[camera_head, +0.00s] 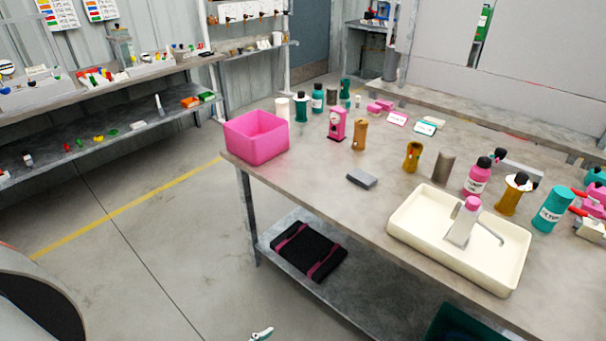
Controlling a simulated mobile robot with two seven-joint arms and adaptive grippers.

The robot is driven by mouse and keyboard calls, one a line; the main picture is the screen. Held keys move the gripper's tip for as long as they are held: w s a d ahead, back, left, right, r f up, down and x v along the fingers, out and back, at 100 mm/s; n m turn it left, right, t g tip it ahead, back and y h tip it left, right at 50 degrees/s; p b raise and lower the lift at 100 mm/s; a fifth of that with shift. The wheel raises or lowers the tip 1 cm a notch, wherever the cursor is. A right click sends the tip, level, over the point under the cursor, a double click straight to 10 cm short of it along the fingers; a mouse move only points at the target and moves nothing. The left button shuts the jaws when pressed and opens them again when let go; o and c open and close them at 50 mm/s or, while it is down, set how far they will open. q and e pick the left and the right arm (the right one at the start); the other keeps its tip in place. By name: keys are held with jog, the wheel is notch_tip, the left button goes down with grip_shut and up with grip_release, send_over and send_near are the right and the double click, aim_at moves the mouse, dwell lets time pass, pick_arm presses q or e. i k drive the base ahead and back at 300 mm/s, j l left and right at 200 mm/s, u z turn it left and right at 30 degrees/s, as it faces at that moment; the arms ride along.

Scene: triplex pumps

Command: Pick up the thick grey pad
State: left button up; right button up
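The thick grey pad (361,179) is a small, dark grey block with a lighter edge. It lies flat on the workbench (330,199), left of the cream tray and near the bench's front edge. Nothing covers it, and bare bench top surrounds it.
A pink bin (257,138) stands at the bench's left corner. A cream tray (408,236) holds a pink-capped dispenser (465,222). Several bottles and brown parts stand behind the pad. A black folded item (308,252) lies on the lower shelf. A small white-and-teal object (262,334) shows at the bottom edge.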

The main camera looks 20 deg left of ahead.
aim_at(361, 178)
jog(key=u, duration=0.3)
jog(key=z, duration=0.35)
jog(key=j+z, duration=0.45)
jog(key=z, duration=0.25)
jog(key=j+z, duration=0.35)
jog(key=k+j+z, duration=0.1)
jog(key=j+z, duration=0.15)
jog(key=j, duration=0.2)
jog(key=k+j+z, duration=0.1)
jog(key=j+z, duration=0.15)
jog(key=j, duration=0.15)
jog(key=k+j, duration=0.1)
jog(key=j, duration=0.2)
jog(key=k+j+z, duration=0.1)
jog(key=j, duration=0.25)
jog(key=k+j, duration=0.15)
jog(key=j, duration=0.15)
jog(key=z, duration=0.05)
